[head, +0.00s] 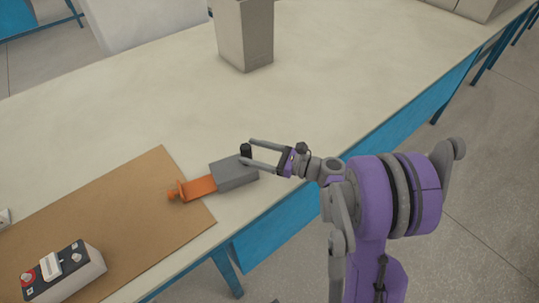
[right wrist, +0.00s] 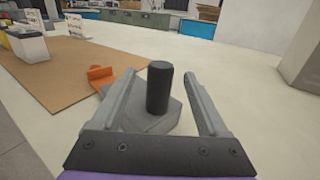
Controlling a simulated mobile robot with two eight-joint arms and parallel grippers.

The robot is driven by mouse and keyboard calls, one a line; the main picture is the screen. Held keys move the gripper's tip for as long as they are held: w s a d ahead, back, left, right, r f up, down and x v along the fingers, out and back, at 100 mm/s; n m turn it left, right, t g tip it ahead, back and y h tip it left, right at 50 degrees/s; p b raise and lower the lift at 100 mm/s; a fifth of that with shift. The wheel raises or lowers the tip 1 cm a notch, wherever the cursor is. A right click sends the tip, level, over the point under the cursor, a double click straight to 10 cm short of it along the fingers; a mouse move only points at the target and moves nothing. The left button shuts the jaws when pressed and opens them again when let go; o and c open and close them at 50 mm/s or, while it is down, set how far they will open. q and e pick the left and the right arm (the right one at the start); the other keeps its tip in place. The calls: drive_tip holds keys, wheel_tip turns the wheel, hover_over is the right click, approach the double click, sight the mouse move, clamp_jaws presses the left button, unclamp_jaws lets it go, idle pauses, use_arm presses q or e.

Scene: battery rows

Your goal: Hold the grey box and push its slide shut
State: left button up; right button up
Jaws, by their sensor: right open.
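The grey box (head: 233,173) lies on the table at the right edge of a brown mat. Its orange slide (head: 198,188) sticks out of its left side, pulled well out, with an upright end plate over the mat. A black upright knob (right wrist: 159,88) stands on the grey box; the head view shows it at the box's far right corner. My right gripper (head: 246,153) is open, with its fingers on either side of the black knob. In the right wrist view a gap shows on both sides of the knob. My left gripper is not in view.
The brown mat (head: 110,215) covers the table's left part. A white control box (head: 65,272) with a red button stands at its near edge. A tall grey block (head: 245,35) stands at the back. The table between block and grey box is clear.

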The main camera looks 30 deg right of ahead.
drive_tip(key=shift+x, duration=1.25)
clamp_jaws()
idle(0.4)
